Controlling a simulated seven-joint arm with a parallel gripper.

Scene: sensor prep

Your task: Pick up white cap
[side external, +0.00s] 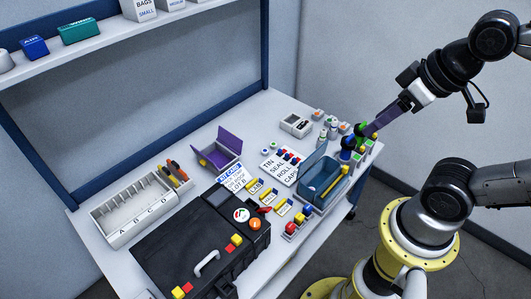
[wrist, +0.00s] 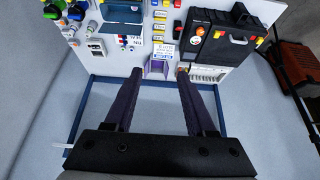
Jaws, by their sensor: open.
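My gripper (side external: 370,130) is above the right end of the workbench in the side view, its purple fingers angled down to the left near green and blue pieces (side external: 348,143). In the wrist view my gripper (wrist: 159,72) has its two fingers well apart with nothing between them. Several small white items with coloured parts (side external: 318,115) stand at the bench's right end. They are too small to tell which one is the white cap. The green (wrist: 76,12) and blue pieces also show at the upper left of the wrist view.
The bench holds a black case (side external: 190,262), a white slotted rack (side external: 128,212), a purple open box (side external: 218,152), a blue-grey open bin (side external: 325,180) and a small white box (side external: 296,124). A shelf (side external: 110,35) runs above the back edge. The bench is crowded near my gripper.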

